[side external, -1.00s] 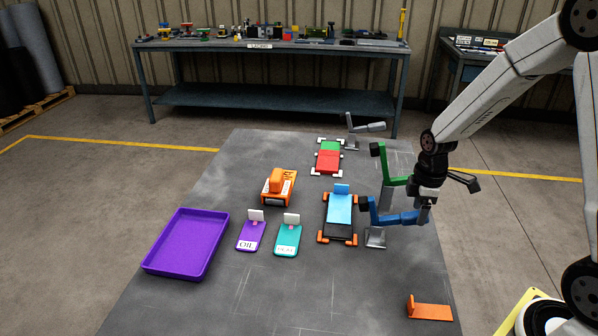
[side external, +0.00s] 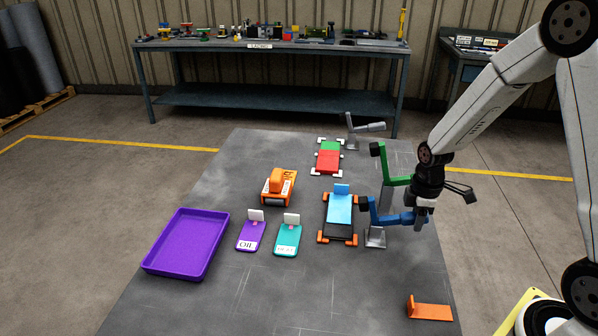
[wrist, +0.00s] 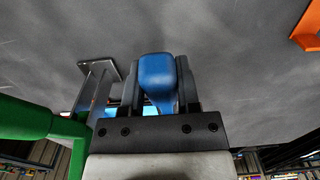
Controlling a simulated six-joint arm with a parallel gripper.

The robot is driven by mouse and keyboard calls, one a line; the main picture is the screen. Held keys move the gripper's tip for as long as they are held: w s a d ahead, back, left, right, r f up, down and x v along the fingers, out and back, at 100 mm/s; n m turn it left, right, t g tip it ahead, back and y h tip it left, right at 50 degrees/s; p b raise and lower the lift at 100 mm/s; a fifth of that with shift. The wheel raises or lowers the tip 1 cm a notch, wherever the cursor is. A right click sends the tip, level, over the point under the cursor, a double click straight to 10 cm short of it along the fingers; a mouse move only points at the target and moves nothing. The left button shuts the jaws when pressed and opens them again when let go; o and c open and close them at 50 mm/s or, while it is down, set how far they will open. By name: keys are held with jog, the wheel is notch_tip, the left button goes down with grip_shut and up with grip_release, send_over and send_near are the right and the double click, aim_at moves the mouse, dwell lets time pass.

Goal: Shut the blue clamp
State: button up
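The blue clamp (side external: 386,219) stands on a grey metal bracket (side external: 375,238) at the right of the belt. Its short arm rises to a black pad (side external: 364,203), raised beside the black carriage (side external: 340,230) with the light blue plate (side external: 340,207). Its handle runs level to the right into my gripper (side external: 421,217). In the wrist view the blue handle end (wrist: 157,78) fills the gap between my dark fingers, which look shut on it. The contact itself is partly hidden.
The green clamp (side external: 396,181) stands close behind my gripper, and its green bar (wrist: 28,120) is near on the left of the wrist view. A grey clamp (side external: 366,127) is farther back. An orange bracket (side external: 430,311) lies at front right; a purple tray (side external: 152,265) at left.

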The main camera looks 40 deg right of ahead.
jog(key=c, duration=0.3)
jog(key=shift+r, duration=0.1)
